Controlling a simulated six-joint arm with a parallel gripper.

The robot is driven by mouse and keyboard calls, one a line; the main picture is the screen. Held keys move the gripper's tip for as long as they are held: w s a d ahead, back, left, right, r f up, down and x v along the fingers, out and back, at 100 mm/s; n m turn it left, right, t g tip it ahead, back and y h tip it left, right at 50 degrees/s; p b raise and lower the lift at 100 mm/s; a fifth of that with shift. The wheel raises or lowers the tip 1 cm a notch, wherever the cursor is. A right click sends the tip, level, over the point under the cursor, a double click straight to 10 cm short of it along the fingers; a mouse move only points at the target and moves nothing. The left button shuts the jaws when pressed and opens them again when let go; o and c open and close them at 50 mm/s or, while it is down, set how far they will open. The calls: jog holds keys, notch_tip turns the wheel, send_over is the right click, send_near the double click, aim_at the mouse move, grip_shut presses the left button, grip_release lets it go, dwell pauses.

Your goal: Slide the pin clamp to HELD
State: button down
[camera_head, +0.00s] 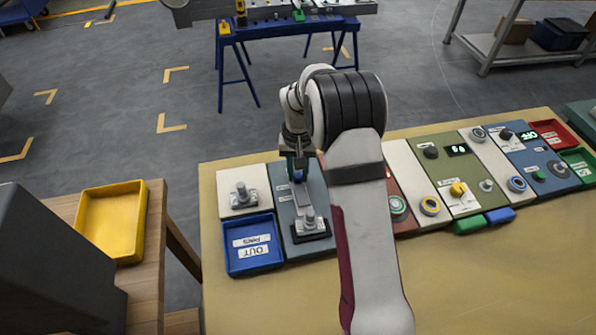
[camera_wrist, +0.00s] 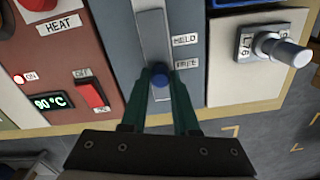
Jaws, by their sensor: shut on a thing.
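The pin clamp's blue knob (camera_wrist: 160,78) sits at the near end of a light grey slide strip (camera_wrist: 154,40) on a blue-grey panel (camera_wrist: 122,42) in the wrist view. The FREE label (camera_wrist: 187,64) is just beside and above the knob; the HELD label (camera_wrist: 185,40) is farther along the strip. My gripper (camera_wrist: 160,82) is shut on the knob, a green finger on each side. In the head view my gripper (camera_head: 298,166) reaches down to the far end of that panel (camera_head: 285,208), partly hiding the knob. A metal pin fitting (camera_head: 309,220) stands on a black base at the strip's other end.
A white panel with a metal post (camera_head: 241,197) and a blue tray (camera_head: 252,262) labelled OUT adjoin the panel. A red HEAT panel (camera_wrist: 66,60) lies on its other side. More control panels run right along the tan bench (camera_head: 500,262). A yellow tray (camera_head: 112,230) stands left.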

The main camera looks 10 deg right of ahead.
aim_at(301, 192)
dwell(0.3)
jog(key=shift+s, duration=1.75)
jog(key=c, duration=0.7)
grip_release()
jog(key=shift+o, duration=0.2)
notch_tip(301, 192, up, 16)
jog(key=shift+f, duration=0.1)
